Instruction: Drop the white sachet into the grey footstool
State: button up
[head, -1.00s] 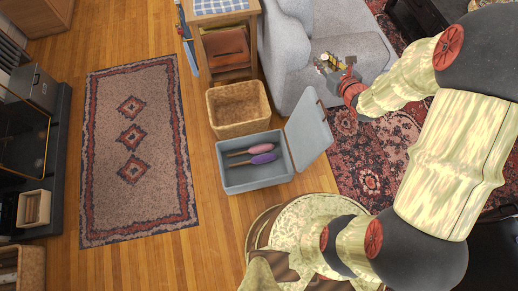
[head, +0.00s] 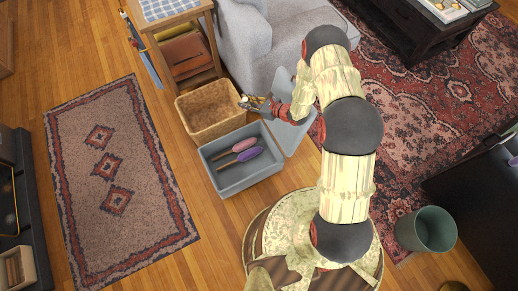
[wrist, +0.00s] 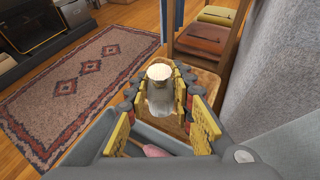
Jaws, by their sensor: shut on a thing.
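The grey footstool (head: 252,179) is an open box on the wood floor in the head view. Its lid (head: 292,134) is tilted back on the right side. A pink brush (head: 238,145) and a purple brush (head: 240,157) lie inside it. My gripper (head: 254,103) is in front of the lid's upper left, near the box's far end and the basket's right rim. In the wrist view my gripper (wrist: 158,88) is shut on the white sachet (wrist: 160,73), which stands between the fingers with a pale top.
A wicker basket (head: 208,123) stands right behind the footstool. A grey armchair (head: 240,45) and a wooden side table (head: 186,48) are beyond. A green bin (head: 428,230) stands at right. The patterned rug (head: 112,180) at left is clear.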

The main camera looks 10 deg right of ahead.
jog(key=s+a+f+n+g+b, duration=0.1)
jog(key=s+a+f+b, duration=0.1)
jog(key=f, duration=0.6)
jog(key=s+a+f+n+y+b, duration=0.1)
jog(key=s+a+f+b, duration=0.1)
jog(key=f, duration=0.7)
jog(key=s+a+f+g+y+b, duration=0.1)
jog(key=s+a+f+b, duration=0.1)
jog(key=f, duration=0.7)
jog(key=shift+s+f+n+g+b, duration=0.35)
jog(key=shift+s+b, duration=0.25)
jog(key=shift+s, duration=0.5)
jog(key=shift+r, duration=0.15)
jog(key=o, duration=1.1)
jog(key=v, duration=1.2)
